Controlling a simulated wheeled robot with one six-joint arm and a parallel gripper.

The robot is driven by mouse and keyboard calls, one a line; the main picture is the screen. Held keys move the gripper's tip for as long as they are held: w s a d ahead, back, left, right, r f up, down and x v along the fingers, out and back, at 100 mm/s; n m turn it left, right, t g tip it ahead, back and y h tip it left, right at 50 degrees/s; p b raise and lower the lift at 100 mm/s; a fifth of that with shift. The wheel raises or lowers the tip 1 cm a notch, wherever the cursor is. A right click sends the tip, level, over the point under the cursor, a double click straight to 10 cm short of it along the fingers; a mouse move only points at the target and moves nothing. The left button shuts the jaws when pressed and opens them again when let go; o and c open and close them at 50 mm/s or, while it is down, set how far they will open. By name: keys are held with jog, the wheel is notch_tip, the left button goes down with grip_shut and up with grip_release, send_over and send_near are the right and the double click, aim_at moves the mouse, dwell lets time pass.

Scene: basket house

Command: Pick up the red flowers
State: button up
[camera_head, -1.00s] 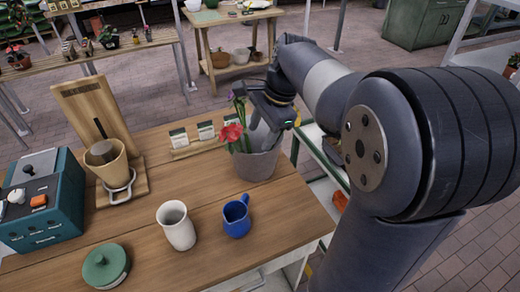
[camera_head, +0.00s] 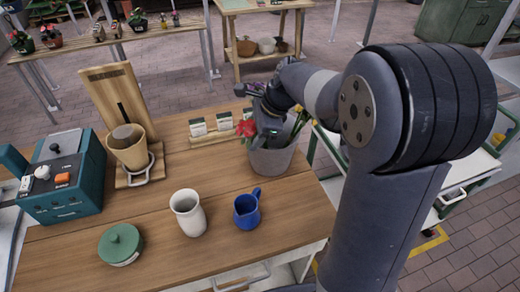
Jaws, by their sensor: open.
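The red flowers (camera_head: 245,128) stand at the left rim of a grey pot (camera_head: 270,162) on the wooden table. My gripper (camera_head: 270,128) is open and points down at the pot's mouth, just right of the red flowers. The wrist hides much of the bunch and the fingertips, so I cannot tell whether the fingers touch any stem.
A white cup (camera_head: 188,213), a blue jug (camera_head: 247,209) and a green lid (camera_head: 120,244) stand in front of the pot. A teal machine (camera_head: 62,178) and a wooden stand (camera_head: 118,95) are at left. Small cards (camera_head: 198,127) stand behind.

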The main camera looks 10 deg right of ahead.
jog(key=shift+w+a+f, duration=0.1)
jog(key=shift+a+f, duration=0.15)
jog(key=shift+f, duration=0.35)
jog(key=shift+c, duration=0.5)
grip_shut()
